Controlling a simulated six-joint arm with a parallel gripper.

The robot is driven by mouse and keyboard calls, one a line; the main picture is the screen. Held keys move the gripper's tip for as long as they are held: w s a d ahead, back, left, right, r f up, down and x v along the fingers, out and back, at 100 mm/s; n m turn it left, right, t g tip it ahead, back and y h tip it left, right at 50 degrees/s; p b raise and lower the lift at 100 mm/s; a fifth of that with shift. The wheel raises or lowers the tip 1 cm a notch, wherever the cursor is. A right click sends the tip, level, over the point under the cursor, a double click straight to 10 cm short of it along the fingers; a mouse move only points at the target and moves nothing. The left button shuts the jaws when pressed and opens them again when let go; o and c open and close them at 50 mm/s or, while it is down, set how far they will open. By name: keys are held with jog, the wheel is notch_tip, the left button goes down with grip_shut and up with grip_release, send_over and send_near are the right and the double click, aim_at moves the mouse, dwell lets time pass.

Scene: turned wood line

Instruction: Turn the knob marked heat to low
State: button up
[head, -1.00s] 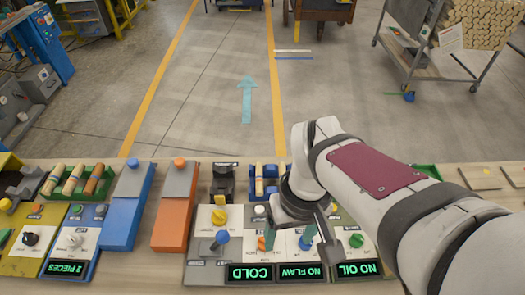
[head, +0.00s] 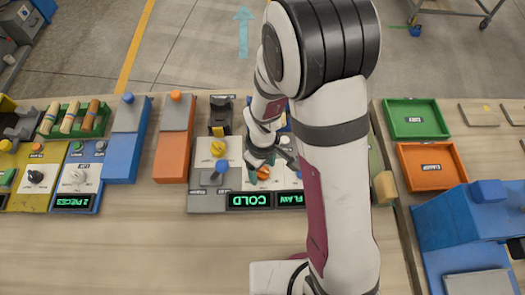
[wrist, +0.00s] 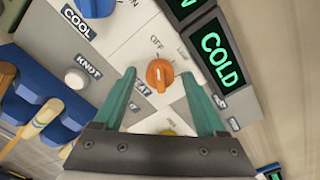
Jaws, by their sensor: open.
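The orange heat knob (wrist: 159,73) shows in the wrist view on a pale panel, with OFF and LOW printed beside it. A finger partly covers its HEAT label (wrist: 143,87). The knob's ridge looks turned toward OFF. My gripper (wrist: 160,76) is open, its teal fingertips on either side of the knob in the picture; I cannot tell whether they touch it. In the head view my gripper (head: 260,166) is over the orange knob, partly hidden by my arm. The display reading COLD (wrist: 222,59) glows green next to the knob; it also shows in the head view (head: 249,200).
A COOL knob (wrist: 96,5) and a white KNOT button (wrist: 76,79) are close by. Green (head: 416,119) and orange trays (head: 430,166) lie right. The bench front is clear.

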grip_shut()
dwell(0.4)
jog(key=m, duration=0.5)
jog(key=shift+m, duration=0.4)
jog(key=m, duration=0.6)
dwell(0.4)
grip_release()
